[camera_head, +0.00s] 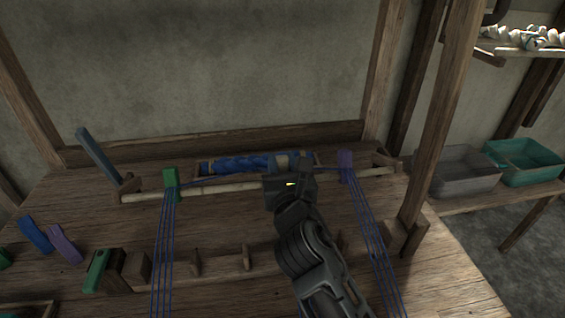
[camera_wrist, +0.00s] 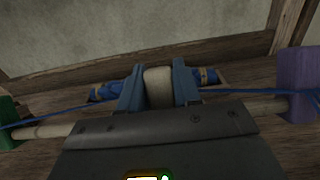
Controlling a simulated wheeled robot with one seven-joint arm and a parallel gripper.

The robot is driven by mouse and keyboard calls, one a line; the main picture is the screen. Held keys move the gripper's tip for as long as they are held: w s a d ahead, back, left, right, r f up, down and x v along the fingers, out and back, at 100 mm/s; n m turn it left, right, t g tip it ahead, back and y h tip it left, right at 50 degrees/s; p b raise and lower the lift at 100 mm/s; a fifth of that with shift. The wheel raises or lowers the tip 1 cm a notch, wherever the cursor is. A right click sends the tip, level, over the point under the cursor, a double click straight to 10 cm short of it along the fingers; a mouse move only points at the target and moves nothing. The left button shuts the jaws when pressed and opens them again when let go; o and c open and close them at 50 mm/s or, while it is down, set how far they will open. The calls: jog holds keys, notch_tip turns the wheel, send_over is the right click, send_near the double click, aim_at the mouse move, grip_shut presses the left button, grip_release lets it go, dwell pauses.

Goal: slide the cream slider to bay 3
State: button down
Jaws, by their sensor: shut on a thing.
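The cream slider (camera_wrist: 158,88) sits between the two blue fingers of my gripper (camera_wrist: 158,84) in the wrist view, and the fingers are closed on its sides. In the head view my gripper (camera_head: 291,162) is at the rear rail (camera_head: 225,187), right of its middle, and mostly hides the slider. A green slider (camera_head: 170,179) is on the rail to the left and a purple slider (camera_head: 345,165) to the right, both apart from my gripper. They show at the left (camera_wrist: 8,123) and right (camera_wrist: 298,84) edges of the wrist view. I cannot tell the bay numbers.
A blue bundle (camera_head: 240,164) lies in a tray behind the rail. Blue threads (camera_head: 164,250) run forward from the green and purple sliders. A front beam (camera_head: 220,264) carries upright pegs. Loose blue and purple pieces (camera_head: 64,243) lie at left. A post (camera_head: 440,120) stands at right.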

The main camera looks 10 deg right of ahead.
jog(key=a+b, duration=0.1)
jog(key=a, duration=0.3)
jog(key=shift+a, duration=0.2)
jog(key=c, duration=0.9)
grip_release()
jog(key=shift+s, duration=0.1)
jog(key=s, duration=0.7)
jog(key=shift+s, duration=0.3)
